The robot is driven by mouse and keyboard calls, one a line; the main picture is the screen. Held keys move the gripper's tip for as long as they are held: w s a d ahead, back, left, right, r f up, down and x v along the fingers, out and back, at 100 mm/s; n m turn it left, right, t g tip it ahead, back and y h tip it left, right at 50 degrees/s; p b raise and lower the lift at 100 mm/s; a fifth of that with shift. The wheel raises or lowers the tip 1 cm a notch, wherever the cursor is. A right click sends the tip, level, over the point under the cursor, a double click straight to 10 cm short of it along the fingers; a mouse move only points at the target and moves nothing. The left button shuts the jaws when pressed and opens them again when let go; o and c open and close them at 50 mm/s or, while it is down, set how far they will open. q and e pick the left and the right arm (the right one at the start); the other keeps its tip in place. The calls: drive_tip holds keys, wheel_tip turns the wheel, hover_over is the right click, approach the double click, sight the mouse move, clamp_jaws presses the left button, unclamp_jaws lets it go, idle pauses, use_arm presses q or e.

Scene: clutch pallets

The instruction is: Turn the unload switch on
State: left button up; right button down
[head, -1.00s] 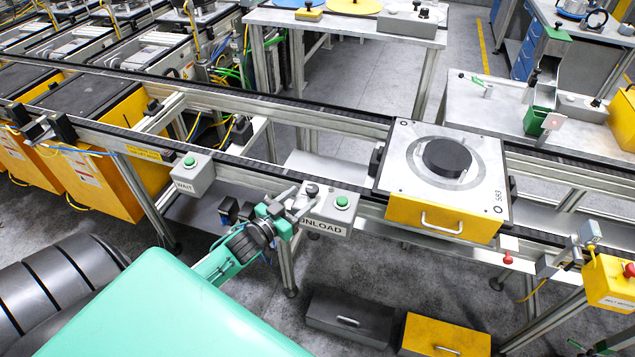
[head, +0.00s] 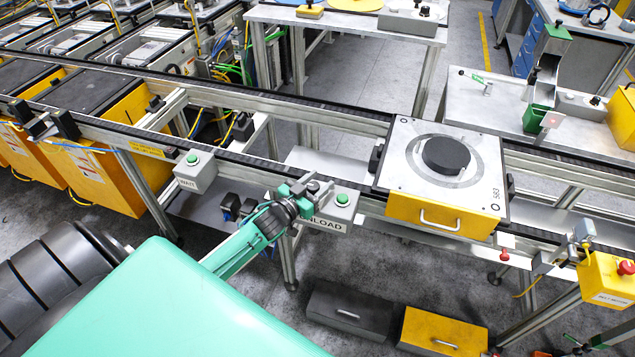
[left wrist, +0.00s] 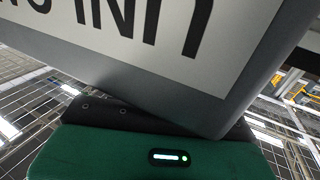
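The grey unload switch box (head: 345,212) is fixed to the near side of the conveyor rail. It has a green button (head: 343,199) on its right and a dark knob (head: 313,187) on its left. My left gripper (head: 312,191) is over the left part of the box, with its fingers at the knob. The fingers cover part of the knob, and I cannot tell whether they grip it. In the left wrist view, the box's label (left wrist: 150,25) fills the top, very close and upside down, and hides the fingertips. My right gripper is not in view.
A similar box marked WAIT (head: 195,172) is on the rail to the left. A yellow pallet (head: 440,215) with a black disc sits on the conveyor to the right. A yellow emergency-stop box (head: 607,282) stands at the far right. Drawers (head: 350,310) lie below.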

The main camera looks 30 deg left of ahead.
use_arm(q)
drive_tip(key=c, duration=0.7)
